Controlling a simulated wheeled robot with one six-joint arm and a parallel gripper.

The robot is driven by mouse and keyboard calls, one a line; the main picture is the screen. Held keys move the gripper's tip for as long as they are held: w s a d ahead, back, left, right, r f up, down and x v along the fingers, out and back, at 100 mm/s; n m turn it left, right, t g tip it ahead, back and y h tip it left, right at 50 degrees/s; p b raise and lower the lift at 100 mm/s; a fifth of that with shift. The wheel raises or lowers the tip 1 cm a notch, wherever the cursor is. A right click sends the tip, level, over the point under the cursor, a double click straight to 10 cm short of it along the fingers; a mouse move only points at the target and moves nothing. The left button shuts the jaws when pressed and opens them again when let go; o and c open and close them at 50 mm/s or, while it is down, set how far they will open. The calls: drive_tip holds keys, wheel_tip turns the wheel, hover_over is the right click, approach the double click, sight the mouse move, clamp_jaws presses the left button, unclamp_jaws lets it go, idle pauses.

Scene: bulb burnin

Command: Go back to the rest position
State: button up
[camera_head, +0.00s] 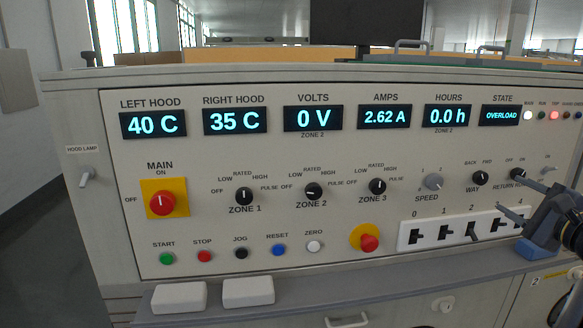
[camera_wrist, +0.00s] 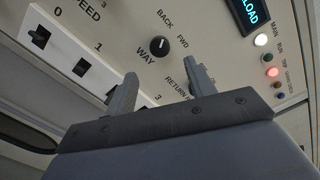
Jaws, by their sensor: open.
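My gripper (camera_head: 508,192) is at the right of the head view, in front of the panel's lower right part. Its two fingers are apart with nothing between them. In the wrist view the fingers (camera_wrist: 160,70) point up at the panel, near the WAY knob (camera_wrist: 159,46) and the RETURN label. The control panel (camera_head: 330,225) fills the head view. Its STATE display (camera_head: 501,115) reads OVERLOAD. My gripper partly covers the RETURN knob area and the right end of the slotted switch plate (camera_head: 400,238). Whether a finger touches the panel cannot be told.
The displays read 40 C, 35 C, 0 V, 2.62 A and 0.0 h. A white lamp (camera_head: 528,116) and a red lamp (camera_head: 554,116) are lit. A red mushroom button (camera_head: 369,243) sticks out left of the switch plate. Two pale blocks (camera_head: 248,291) lie on the ledge below.

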sight(484, 179)
drive_tip(key=w, duration=0.5)
drive_tip(key=w+b, duration=0.1)
drive_tip(key=w, duration=0.2)
drive_tip(key=shift+w+a+r, duration=0.15)
drive_tip(key=shift+a+r, duration=0.05)
drive_tip(key=shift+a, duration=0.15)
drive_tip(key=shift+r+m+p, duration=0.1)
drive_tip(key=shift+m+p, duration=0.8)
drive_tip(key=shift+p, duration=0.1)
drive_tip(key=m+p, duration=1)
drive_tip(key=p, duration=0.1)
drive_tip(key=shift+s+f+m, duration=0.2)
drive_tip(key=shift+s+m, duration=0.1)
drive_tip(key=shift+s, duration=0.15)
drive_tip(key=s, duration=1)
drive_tip(key=shift+d+f+p, duration=0.15)
drive_tip(key=shift+d+p, duration=0.2)
drive_tip(key=shift+d, duration=0.05)
drive_tip(key=shift+s, duration=0.1)
